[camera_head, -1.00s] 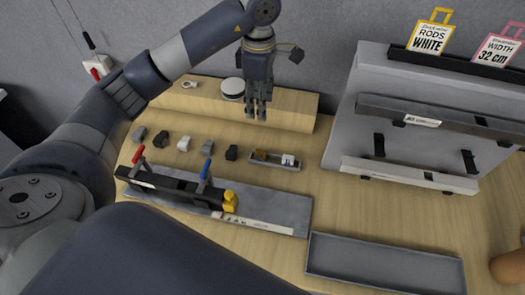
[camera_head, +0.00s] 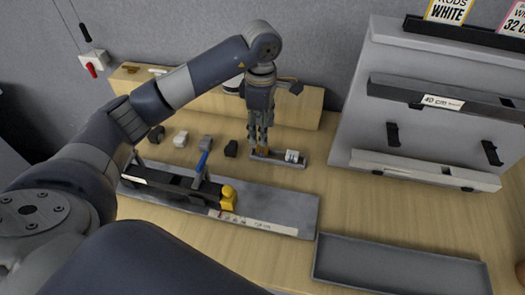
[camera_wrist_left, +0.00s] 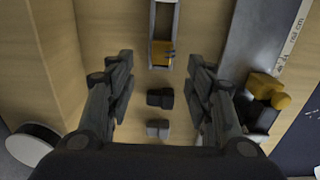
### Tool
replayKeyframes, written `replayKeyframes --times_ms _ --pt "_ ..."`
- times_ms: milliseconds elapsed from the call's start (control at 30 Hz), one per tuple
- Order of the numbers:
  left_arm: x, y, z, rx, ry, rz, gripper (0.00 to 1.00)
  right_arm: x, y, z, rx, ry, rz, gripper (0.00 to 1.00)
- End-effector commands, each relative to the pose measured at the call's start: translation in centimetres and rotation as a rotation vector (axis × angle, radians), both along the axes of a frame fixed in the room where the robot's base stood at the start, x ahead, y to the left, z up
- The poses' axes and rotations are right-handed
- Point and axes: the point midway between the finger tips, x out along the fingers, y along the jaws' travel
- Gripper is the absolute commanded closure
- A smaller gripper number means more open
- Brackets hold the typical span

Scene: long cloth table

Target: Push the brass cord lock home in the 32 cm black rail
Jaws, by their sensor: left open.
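The brass cord lock (camera_head: 263,151) lies in the left part of a small grey tray (camera_head: 275,160), with a white piece (camera_head: 293,156) at the tray's right end. In the left wrist view the brass lock (camera_wrist_left: 162,52) shows between and ahead of the fingers. My left gripper (camera_head: 261,138) is open, pointing down just over the lock; it also shows in the left wrist view (camera_wrist_left: 161,66). The black rail (camera_head: 170,182) lies in a grey fixture (camera_head: 275,205) with a blue-handled clamp (camera_head: 203,165) and a yellow stop (camera_head: 228,197). My right gripper is not in view.
Several small blocks, including a white one (camera_head: 181,139) and a black one (camera_head: 231,148), stand left of the small tray. An empty grey tray (camera_head: 400,268) lies at the front right. A rack (camera_head: 365,120) with rails stands at the right. A wooden ledge (camera_head: 300,108) is behind.

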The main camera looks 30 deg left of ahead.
Motion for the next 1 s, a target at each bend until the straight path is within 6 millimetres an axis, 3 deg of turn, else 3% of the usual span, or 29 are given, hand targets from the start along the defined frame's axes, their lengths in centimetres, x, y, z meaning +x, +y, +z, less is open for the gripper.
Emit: replayKeyframes --times_ms 333,600,900,1000 --pt "-0.2 -0.2 -3.0 0.0 0.004 -0.001 0.52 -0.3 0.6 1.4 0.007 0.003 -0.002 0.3" --pt "-0.2 -0.4 -6.5 -0.001 0.003 0.0 0.52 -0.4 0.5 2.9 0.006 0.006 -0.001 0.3" --pt "-0.1 -0.4 -7.2 0.001 -0.001 0.0 0.52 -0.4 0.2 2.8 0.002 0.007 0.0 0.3" --pt "-0.1 -0.3 -7.2 0.001 -0.001 0.0 0.74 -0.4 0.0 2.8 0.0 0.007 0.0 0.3"
